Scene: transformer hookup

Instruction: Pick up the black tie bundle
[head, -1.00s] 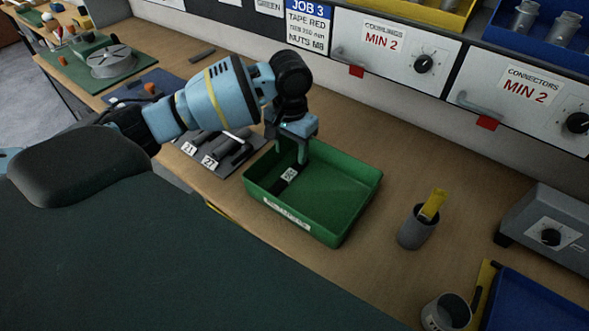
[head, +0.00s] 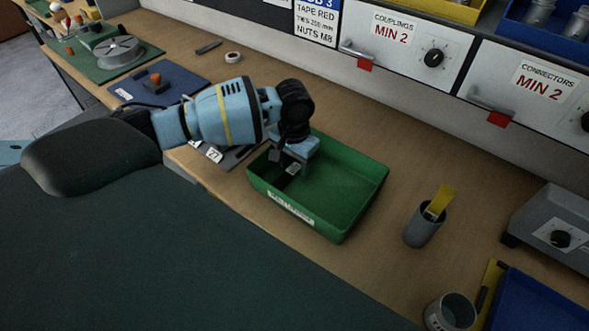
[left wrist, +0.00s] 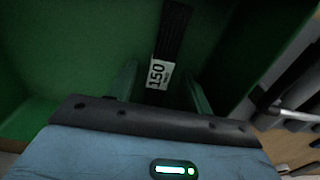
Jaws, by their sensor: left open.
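The black tie bundle (left wrist: 172,32) lies in the green tray (head: 345,200) and shows in the left wrist view as a dark strip with a white label marked 150. In the head view my left gripper and wrist mostly hide it. My left gripper (head: 284,163) points down into the left part of the tray. In the left wrist view its two fingers (left wrist: 160,92) are apart, with the labelled end of the bundle between them. The fingers do not appear closed on it. My right gripper is not in view.
The tray walls stand close around my left gripper. A dark board with labelled slots (head: 222,156) lies left of the tray. A grey cup with a yellow strip (head: 424,226) stands to its right. A blue mat (head: 180,84) and a tape roll (head: 232,57) lie behind my arm.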

